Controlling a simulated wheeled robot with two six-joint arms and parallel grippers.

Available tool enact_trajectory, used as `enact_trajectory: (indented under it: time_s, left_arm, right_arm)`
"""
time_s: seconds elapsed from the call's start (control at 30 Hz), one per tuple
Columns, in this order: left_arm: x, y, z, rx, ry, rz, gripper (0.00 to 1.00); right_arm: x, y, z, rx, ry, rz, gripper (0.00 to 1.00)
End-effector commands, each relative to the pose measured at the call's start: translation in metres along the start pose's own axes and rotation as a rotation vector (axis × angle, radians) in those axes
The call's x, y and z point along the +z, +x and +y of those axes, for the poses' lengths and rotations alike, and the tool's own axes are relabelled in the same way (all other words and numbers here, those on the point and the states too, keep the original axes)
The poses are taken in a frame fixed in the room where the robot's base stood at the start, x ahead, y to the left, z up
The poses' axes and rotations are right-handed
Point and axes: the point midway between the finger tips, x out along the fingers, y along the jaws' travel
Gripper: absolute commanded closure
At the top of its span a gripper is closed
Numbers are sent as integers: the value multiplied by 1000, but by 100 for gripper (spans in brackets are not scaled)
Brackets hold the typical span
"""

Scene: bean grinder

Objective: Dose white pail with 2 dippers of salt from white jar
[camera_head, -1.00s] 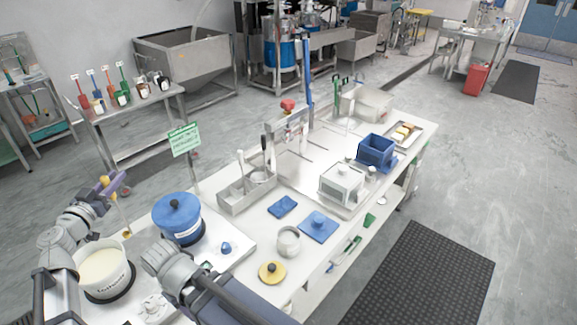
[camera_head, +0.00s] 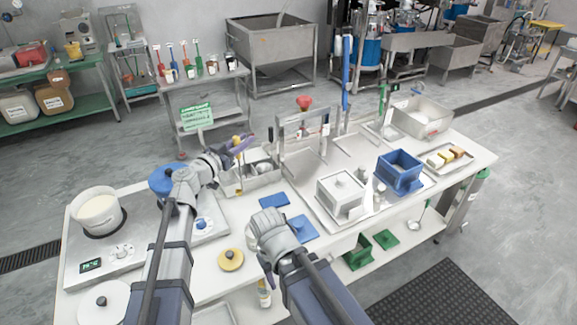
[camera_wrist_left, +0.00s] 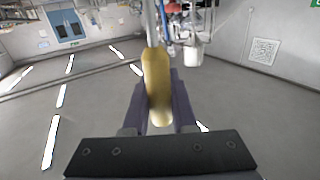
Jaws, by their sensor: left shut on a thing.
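My left gripper (camera_head: 240,146) is shut on the yellow handle of a dipper, above the grey steel bin. In the left wrist view the yellow handle (camera_wrist_left: 157,85) sits between the purple fingers; I cannot make out the dipper's bowl. The white pail (camera_head: 97,211), filled with pale contents, stands on the scale at the left. The white jar (camera_head: 251,238) is partly hidden behind my right wrist, with a yellow lid (camera_head: 231,260) lying beside it. My right gripper (camera_head: 268,274) is by the jar; its fingers are too hidden to tell their state.
The scale (camera_head: 92,266) has a lit display. A blue-lidded pot (camera_head: 162,180) is partly behind my left arm.

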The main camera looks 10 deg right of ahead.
Motion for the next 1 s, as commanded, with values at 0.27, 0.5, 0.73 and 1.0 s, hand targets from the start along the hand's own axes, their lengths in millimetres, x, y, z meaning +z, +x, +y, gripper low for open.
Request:
enact_trajectory:
  time_s: [0.27,0.5,0.73,1.0]
  left_arm:
    - [40,-5,25,-49,-1,0,100]
    - [66,-9,44,-109,-3,0,100]
    - [66,-9,44,-119,-3,0,100]
    - [75,-9,44,-118,-3,0,100]
  right_arm:
    - [-3,40,-4,0,0,0,50]
    - [-4,65,-6,0,1,0,50]
    - [-4,65,-6,0,1,0,50]
    - [-4,75,-7,0,1,0,50]
